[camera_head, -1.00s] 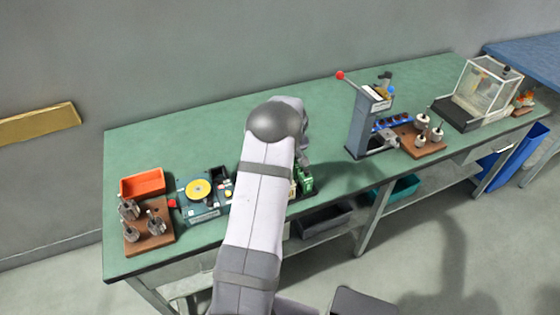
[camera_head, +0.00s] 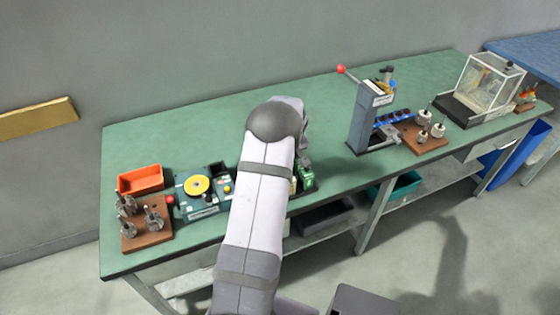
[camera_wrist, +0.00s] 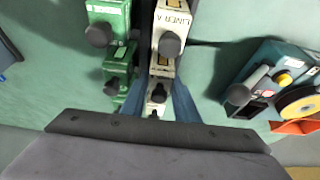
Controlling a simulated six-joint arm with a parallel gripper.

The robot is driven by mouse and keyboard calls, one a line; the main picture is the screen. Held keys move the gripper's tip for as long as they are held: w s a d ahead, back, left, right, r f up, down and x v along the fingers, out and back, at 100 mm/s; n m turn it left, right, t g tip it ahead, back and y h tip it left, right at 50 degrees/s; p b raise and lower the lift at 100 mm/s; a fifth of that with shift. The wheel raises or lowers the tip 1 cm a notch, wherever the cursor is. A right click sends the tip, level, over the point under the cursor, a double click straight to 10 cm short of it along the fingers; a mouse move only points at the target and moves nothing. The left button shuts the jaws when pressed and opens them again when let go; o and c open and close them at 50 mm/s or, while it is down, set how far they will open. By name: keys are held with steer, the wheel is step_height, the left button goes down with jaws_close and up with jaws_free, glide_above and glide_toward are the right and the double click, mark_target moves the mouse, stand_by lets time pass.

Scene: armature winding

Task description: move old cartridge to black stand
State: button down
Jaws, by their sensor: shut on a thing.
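Several cartridges stand close together in the wrist view. Two green ones (camera_wrist: 107,20) are on the left, and a cream one marked "LINER A" (camera_wrist: 172,14) is on the right, with another cream part (camera_wrist: 157,90) nearer my gripper. They have black round knobs. My gripper (camera_wrist: 160,82) has a finger on each side of the nearer cream part and is shut on it. In the head view, green cartridges (camera_head: 305,174) show beside my arm, above a dark base (camera_head: 306,190). My gripper is hidden there behind my arm. I cannot tell which base is the black stand.
A winding machine with a yellow disc (camera_head: 197,187), an orange bin (camera_head: 140,179) and a wooden board with metal parts (camera_head: 147,239) are left. A grey press with a red-knobbed lever (camera_head: 366,113) stands right. Green bench surface (camera_head: 220,140) is clear behind.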

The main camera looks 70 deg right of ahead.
stand_by(0.4)
steer(key=c, duration=1.3)
jaws_free()
steer(key=shift+r+p, duration=1.15)
steer(key=shift+r, duration=1.05)
steer(key=b+v, duration=0.2)
steer(key=v, duration=0.5)
steer(key=shift+r+b, duration=0.15)
steer(key=shift+b, duration=0.15)
steer(key=shift+s, duration=0.1)
